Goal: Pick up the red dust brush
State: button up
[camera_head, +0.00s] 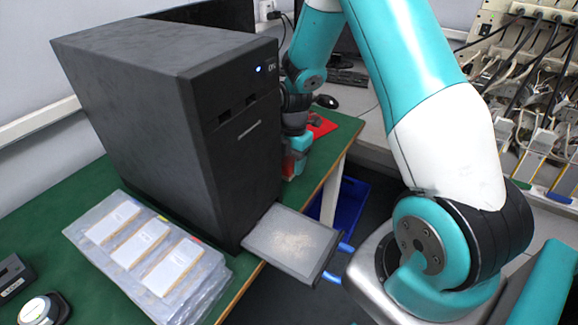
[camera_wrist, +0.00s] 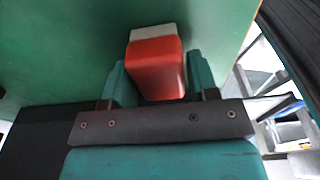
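The red dust brush (camera_wrist: 157,66) with a pale grey end lies between the two teal fingers of my gripper (camera_wrist: 160,78) in the wrist view. In the head view, my gripper (camera_head: 300,143) is low over the green table's right side, beside the black machine. I cannot tell whether the brush touches the table.
The large black machine (camera_head: 150,120) stands close left of my gripper. Its tray (camera_head: 290,242) with pale dust sticks out over the table edge. Pouch cells (camera_head: 140,243) lie at the front left. A blue bin (camera_head: 345,205) is below.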

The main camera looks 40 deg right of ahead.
aim_at(289, 160)
jog(key=c, duration=0.5)
jog(key=shift+r, duration=0.1)
notch_tip(289, 160, up, 20)
jog(key=shift+o, duration=0.7)
jog(key=shift+c, duration=0.3)
